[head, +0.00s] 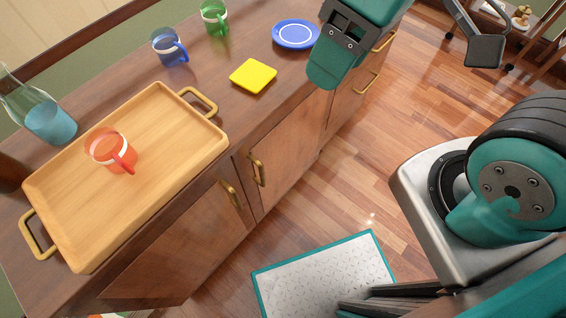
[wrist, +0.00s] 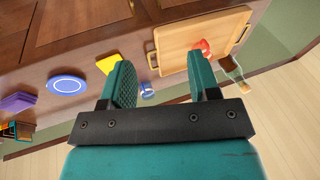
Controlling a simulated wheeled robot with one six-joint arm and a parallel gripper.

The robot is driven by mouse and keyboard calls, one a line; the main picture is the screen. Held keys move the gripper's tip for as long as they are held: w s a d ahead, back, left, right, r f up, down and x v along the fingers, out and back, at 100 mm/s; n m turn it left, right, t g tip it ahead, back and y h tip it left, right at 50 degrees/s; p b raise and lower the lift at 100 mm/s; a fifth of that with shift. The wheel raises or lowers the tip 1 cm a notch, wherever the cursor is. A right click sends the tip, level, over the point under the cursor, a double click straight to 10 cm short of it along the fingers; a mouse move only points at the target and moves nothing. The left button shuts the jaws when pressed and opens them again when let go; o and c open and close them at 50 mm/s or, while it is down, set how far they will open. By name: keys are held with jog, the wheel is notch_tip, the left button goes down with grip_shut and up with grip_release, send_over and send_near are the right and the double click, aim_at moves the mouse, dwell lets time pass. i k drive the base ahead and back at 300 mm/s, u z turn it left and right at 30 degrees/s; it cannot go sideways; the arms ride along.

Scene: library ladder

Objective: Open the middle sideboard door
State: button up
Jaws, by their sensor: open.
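The wooden sideboard (head: 300,88) runs diagonally across the left of the head view. Its middle door (head: 288,148) looks shut and flush, with a vertical brass handle (head: 257,170) at its left edge. Beside it, the left door (head: 180,255) also looks shut, with its brass handle (head: 231,193) close by. My gripper (head: 328,72) hangs over the sideboard's front edge near the blue plate, apart from the middle handle. In the wrist view my gripper (wrist: 160,80) is open and empty, its two teal fingers spread; the middle handle cannot be made out there.
A wooden tray (head: 185,130) with a red mug (head: 112,150) overhangs near the front edge. A yellow cloth or pad (head: 253,76), blue plate (head: 294,34), blue mug (head: 170,47), green mug (head: 214,18) and glass carafe (head: 45,115) stand on top. A mat (head: 320,270) lies on open floor.

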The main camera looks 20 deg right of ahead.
aim_at(266, 167)
jog(key=u, duration=0.2)
jog(key=k, duration=0.9)
jog(key=z, duration=0.35)
